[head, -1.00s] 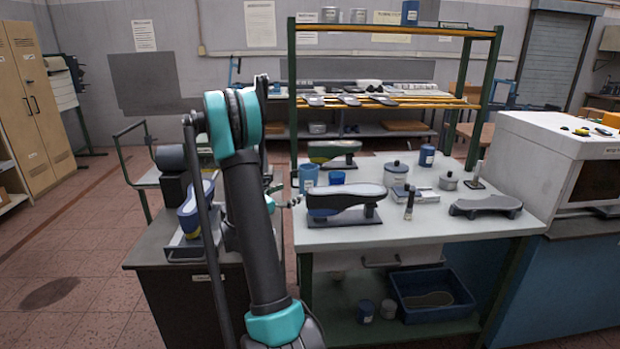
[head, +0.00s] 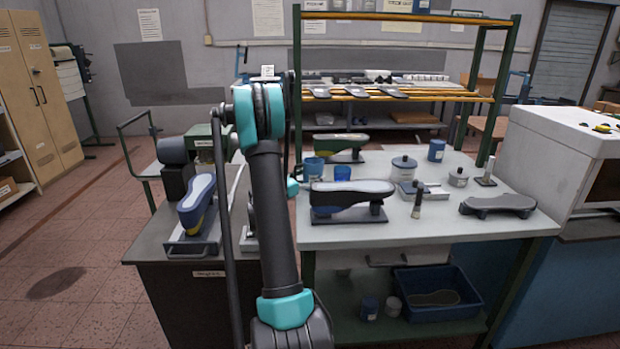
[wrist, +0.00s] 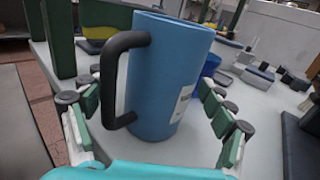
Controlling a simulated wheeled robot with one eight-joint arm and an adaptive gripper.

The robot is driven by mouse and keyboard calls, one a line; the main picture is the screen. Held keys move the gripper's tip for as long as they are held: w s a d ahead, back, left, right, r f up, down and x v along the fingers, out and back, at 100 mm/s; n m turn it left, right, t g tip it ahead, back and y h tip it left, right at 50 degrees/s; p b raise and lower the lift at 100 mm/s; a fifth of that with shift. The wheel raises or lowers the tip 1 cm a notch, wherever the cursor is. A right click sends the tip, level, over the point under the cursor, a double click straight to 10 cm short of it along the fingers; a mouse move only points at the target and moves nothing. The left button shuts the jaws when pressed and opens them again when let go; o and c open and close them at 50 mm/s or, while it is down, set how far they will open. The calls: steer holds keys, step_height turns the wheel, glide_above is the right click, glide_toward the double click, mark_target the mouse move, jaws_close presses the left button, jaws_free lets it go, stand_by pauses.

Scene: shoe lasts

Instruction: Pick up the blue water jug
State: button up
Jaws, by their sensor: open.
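The blue water jug (head: 313,169) stands upright at the left end of the light worktable, partly hidden by the shelf post. In the wrist view the jug (wrist: 172,75) fills the middle, with its black handle (wrist: 110,85) on the left and a pale label on its right side. My gripper (wrist: 155,118) is open, its green-padded fingers spread to the left and right of the jug. The handle is also between them. I see no clear grip on the jug. In the head view my arm mostly hides the gripper (head: 294,187).
A smaller blue cup (head: 342,173) stands just right of the jug. A shoe last on a stand (head: 350,198) is in front, and a green one (head: 340,146) behind. A green shelf post (head: 297,90) rises close by. The dark bench (head: 150,245) is at left.

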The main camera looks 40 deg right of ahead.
steer(key=shift+c, duration=0.4)
steer(key=c, duration=1.3)
steer(key=shift+r, duration=0.2)
